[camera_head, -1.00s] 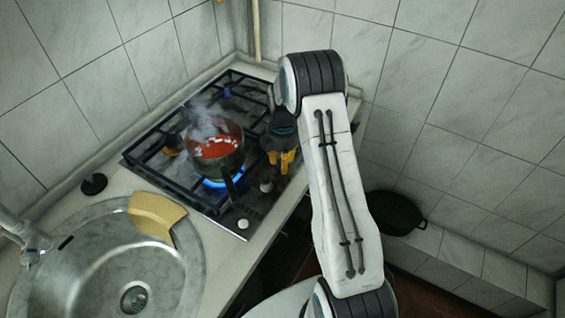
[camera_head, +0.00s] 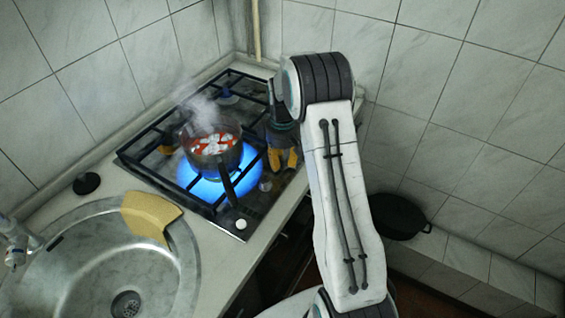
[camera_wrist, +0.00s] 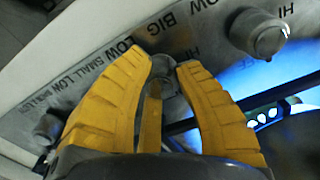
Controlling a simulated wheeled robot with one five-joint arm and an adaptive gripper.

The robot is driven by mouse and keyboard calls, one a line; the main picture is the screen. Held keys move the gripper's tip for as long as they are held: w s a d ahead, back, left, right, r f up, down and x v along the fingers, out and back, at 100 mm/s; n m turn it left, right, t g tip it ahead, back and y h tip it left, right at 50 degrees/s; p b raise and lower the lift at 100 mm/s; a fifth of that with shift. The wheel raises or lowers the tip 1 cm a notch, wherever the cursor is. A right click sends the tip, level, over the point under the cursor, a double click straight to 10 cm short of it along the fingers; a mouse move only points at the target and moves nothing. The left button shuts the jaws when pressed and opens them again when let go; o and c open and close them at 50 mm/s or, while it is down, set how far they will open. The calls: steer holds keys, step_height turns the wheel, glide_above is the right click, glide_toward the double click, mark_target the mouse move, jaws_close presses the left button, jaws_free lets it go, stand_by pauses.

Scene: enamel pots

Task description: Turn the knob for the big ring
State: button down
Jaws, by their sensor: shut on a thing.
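In the wrist view the yellow fingers of my gripper (camera_wrist: 165,85) are shut around a grey knob (camera_wrist: 164,66) on the stove's front strip. The label BIG (camera_wrist: 171,19) stands by it, with LOW and HI on either side. The fingers hide much of the knob, so its exact angle cannot be told. In the head view my gripper (camera_head: 283,158) is at the hob's right edge. The lit ring's wide blue flame (camera_head: 200,188) spreads under a dark pot (camera_head: 214,158) of red food with white pieces, which steams.
Other knobs stand close by: one to the right in the wrist view (camera_wrist: 258,32), one white knob (camera_head: 240,224) at the hob's near corner. The pot's handle (camera_head: 229,188) points toward the front.

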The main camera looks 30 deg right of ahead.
steer(key=m+b, duration=0.1)
steer(key=m, duration=0.4)
steer(key=shift+m, duration=0.3)
steer(key=m+b, duration=0.1)
steer(key=m, duration=1.1)
steer(key=shift+m+b, duration=0.3)
steer(key=m, duration=0.5)
steer(key=shift+m, duration=0.4)
steer(key=c, duration=0.8)
jaws_free()
